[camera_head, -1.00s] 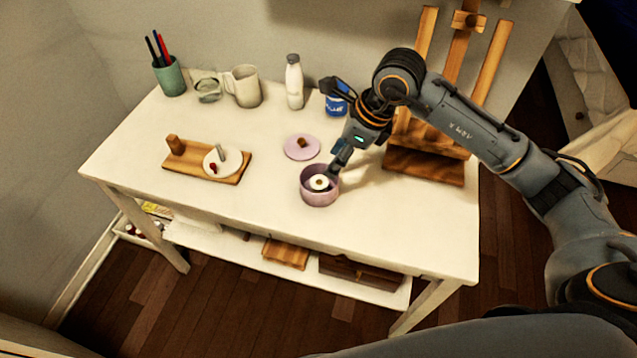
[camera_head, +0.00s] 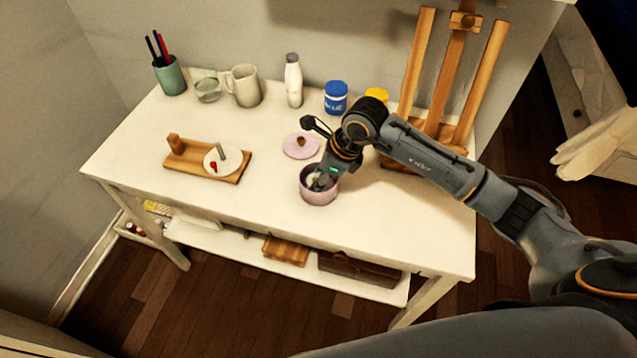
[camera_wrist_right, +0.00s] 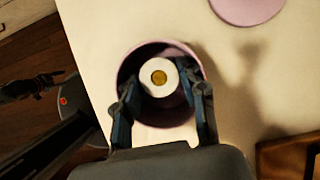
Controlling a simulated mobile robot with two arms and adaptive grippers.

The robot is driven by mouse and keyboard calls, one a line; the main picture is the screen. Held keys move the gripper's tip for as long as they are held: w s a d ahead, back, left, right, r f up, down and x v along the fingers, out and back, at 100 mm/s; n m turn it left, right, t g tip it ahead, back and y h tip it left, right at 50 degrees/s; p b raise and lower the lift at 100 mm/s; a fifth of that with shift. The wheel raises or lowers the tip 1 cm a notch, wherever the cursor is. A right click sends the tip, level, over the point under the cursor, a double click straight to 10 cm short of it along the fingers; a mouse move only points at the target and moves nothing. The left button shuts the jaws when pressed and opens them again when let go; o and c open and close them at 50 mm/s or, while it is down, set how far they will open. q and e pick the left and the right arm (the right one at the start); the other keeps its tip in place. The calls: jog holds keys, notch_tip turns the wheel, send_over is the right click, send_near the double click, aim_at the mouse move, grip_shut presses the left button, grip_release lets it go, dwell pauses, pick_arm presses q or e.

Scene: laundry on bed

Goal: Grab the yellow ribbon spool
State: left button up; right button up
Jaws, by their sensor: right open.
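A round white spool end with a yellow-gold centre (camera_wrist_right: 159,78) shows inside a pink-purple round pot (camera_head: 319,196); I take it for the ribbon spool. Any yellow ribbon on its side is hidden. The pot also shows in the right wrist view (camera_wrist_right: 163,45). My right gripper (camera_head: 322,180) points down into the pot. In the right wrist view its open fingers (camera_wrist_right: 162,92) are on either side of the spool; I cannot tell whether they touch it. A dark shape at the left edge of the right wrist view looks like my left gripper (camera_wrist_right: 32,86); its jaws are unclear.
The pot's pink lid (camera_head: 301,146) lies just behind it on the white table (camera_head: 240,215). A wooden board (camera_head: 186,160) with a white dish is at left. A blue jar (camera_head: 336,98), a yellow-topped jar (camera_head: 376,94), a white bottle (camera_head: 293,82) and an easel (camera_head: 448,80) stand behind.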

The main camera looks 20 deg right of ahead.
jog(key=shift+s+d+f, duration=0.1)
jog(key=shift+s+f, duration=0.15)
jog(key=shift+f, duration=0.25)
jog(key=c, duration=0.5)
jog(key=shift+r, duration=0.1)
